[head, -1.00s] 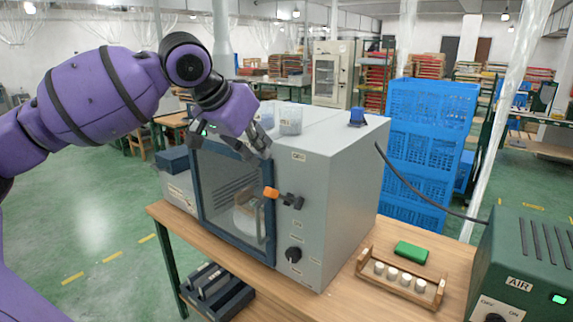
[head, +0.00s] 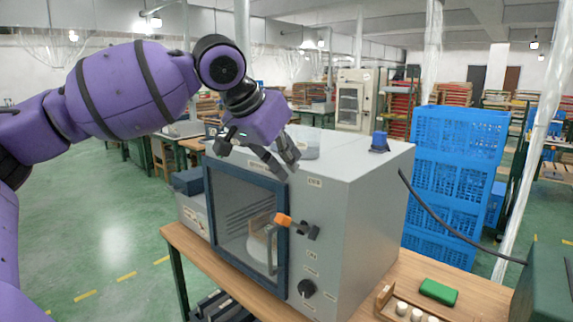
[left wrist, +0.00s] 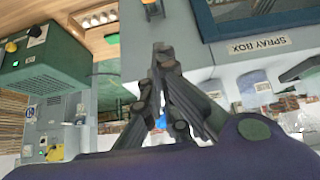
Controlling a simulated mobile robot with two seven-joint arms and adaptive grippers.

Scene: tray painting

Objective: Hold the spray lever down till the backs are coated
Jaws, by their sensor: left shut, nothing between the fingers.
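The grey spray box (head: 350,230) stands on a wooden table, its blue-framed glazed door (head: 246,220) closed. An orange-tipped lever (head: 283,219) sticks out from a black mount on the front panel beside the door. Behind the glass is a pale round piece (head: 262,246), partly hidden by glare and the door handle; I cannot make out any backs or their coating. My left gripper (head: 285,165) is shut and empty above the door's top right corner, apart from the lever. In the left wrist view its fingers (left wrist: 160,55) are together, near the SPRAY BOX label (left wrist: 258,46). My right gripper is not in view.
A black knob (head: 306,289) sits below the lever. A blue cap (head: 379,141) stands on the box top. A green block (head: 438,291) and a rack with white pieces (head: 402,308) lie right of the box. The green air unit (left wrist: 45,72) and stacked blue crates (head: 455,170) stand beyond.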

